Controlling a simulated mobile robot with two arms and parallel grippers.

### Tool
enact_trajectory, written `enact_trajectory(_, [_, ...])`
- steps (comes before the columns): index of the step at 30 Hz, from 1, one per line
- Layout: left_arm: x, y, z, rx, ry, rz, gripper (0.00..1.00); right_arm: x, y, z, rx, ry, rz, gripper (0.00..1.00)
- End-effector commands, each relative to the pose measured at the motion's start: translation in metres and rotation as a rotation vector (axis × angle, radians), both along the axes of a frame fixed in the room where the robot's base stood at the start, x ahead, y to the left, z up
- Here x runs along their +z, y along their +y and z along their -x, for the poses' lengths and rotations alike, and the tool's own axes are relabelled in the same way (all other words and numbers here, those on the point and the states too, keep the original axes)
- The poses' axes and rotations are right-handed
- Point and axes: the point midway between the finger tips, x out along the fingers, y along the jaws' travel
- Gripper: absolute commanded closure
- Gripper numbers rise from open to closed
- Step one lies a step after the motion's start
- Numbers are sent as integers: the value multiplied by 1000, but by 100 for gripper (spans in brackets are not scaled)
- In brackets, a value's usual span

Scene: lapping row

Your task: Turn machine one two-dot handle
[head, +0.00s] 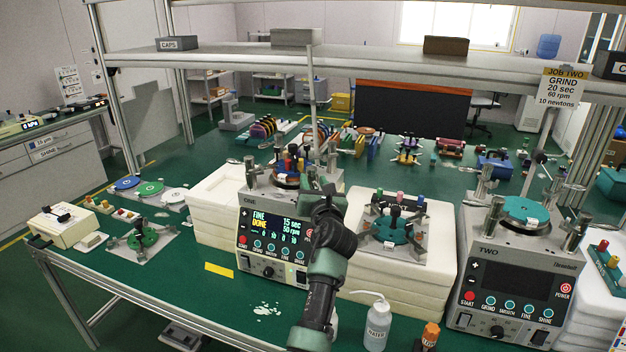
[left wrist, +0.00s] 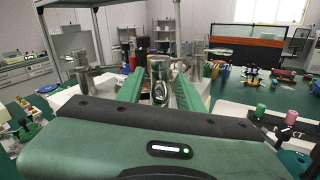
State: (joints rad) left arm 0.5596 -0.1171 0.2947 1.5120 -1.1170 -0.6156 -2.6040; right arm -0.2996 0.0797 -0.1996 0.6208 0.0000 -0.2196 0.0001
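Machine one (head: 246,229) stands left of centre in the head view, its screen reading FINE DONE, 15 sec, 50 rpm. Metal posts rise around its top, one at its left (head: 250,170). My left gripper (head: 318,182) is at the machine's right top side, and my forearm covers part of its front. In the left wrist view the two green fingers (left wrist: 158,92) are apart, with a shiny metal post (left wrist: 158,68) showing between them. Gaps show beside the post; contact is not clear. I cannot make out dots on any handle. My right gripper is not in view.
Machine two (head: 490,262) stands at the right. A white foam stack (head: 405,290) with a teal-disc fixture lies between the machines. A water bottle (head: 377,325) and an orange-capped bottle (head: 430,336) stand at the front. A shelf (head: 350,62) spans above.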

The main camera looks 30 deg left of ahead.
Motion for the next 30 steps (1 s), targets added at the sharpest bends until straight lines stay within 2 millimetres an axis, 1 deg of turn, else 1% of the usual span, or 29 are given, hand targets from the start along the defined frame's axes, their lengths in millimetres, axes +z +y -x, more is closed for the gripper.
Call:
enact_trajectory(3, [0,8,-8,0,0,1,63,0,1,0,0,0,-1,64])
enact_trajectory(6, [0,10,-11,-1,0,2,63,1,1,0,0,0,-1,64])
enact_trajectory(13, [0,11,-12,-1,-1,1,63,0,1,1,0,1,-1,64])
enact_trajectory(14, [0,11,-12,-1,-1,2,66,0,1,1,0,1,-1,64])
enact_trajectory(15, [0,11,-12,-1,-1,2,77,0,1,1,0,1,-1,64])
enact_trajectory(17, [-1,11,-12,-1,-1,2,94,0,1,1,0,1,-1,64])
enact_trajectory(18, [-1,11,-12,-1,0,2,100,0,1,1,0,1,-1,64])
enact_trajectory(30, [-1,11,-11,-1,2,0,100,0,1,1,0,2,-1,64])
